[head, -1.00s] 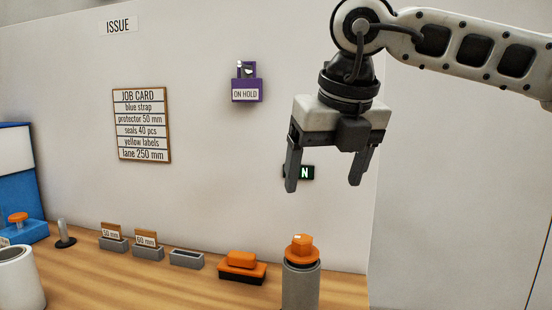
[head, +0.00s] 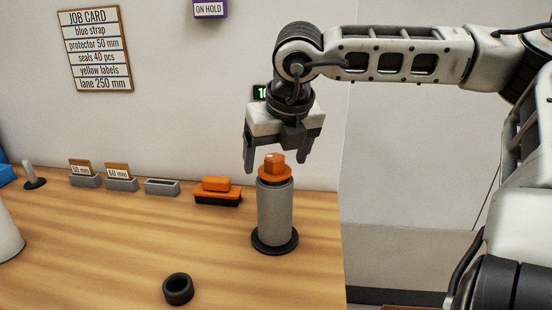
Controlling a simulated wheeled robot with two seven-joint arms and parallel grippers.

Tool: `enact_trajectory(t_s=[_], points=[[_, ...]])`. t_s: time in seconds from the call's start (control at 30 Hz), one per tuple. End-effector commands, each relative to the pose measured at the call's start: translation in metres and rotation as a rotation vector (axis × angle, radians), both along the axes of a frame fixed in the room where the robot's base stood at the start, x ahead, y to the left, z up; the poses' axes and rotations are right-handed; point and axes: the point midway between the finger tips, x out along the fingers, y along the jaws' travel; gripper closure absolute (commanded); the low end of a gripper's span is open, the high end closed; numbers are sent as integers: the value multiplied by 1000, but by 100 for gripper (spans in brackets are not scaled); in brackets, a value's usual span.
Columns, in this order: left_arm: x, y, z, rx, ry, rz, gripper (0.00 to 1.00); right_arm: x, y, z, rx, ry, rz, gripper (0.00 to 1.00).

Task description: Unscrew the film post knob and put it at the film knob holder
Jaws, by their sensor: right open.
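The orange film post knob (head: 274,168) sits on top of the upright grey film post (head: 275,212), which has a round black base. My right gripper (head: 276,160) points down with its fingers apart and empty. My left gripper is not in view.
An orange and black block (head: 217,192), an empty grey tray (head: 162,187) and two card holders stand along the wall. A small grey post (head: 30,173) and a white cylinder (head: 8,235) are at the left. The wooden table (head: 120,250) is clear mid-front and ends right of the post.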

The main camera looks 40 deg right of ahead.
Motion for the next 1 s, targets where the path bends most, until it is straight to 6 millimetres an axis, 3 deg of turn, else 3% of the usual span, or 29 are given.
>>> enact_trajectory(t_s=[0.13,0.43,0.47,0.6,0.63,0.67,0.7,0.83,1.0], points=[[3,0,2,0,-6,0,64,4,-2,-10,1,1,-1,20],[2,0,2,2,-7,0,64,4,-2,-11,1,-1,-1,20],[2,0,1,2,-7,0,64,4,-2,-11,1,-1,-1,22],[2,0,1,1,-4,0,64,4,-2,-11,1,-1,-1,61],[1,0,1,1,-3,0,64,4,-2,-11,1,0,-1,67],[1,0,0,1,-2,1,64,4,-2,-11,1,0,-1,67],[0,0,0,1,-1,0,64,4,-2,-11,1,-1,-1,48],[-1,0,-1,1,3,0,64,4,-2,-11,1,-1,-1,81],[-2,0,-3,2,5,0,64,4,-3,-11,5,-3,78,81]])
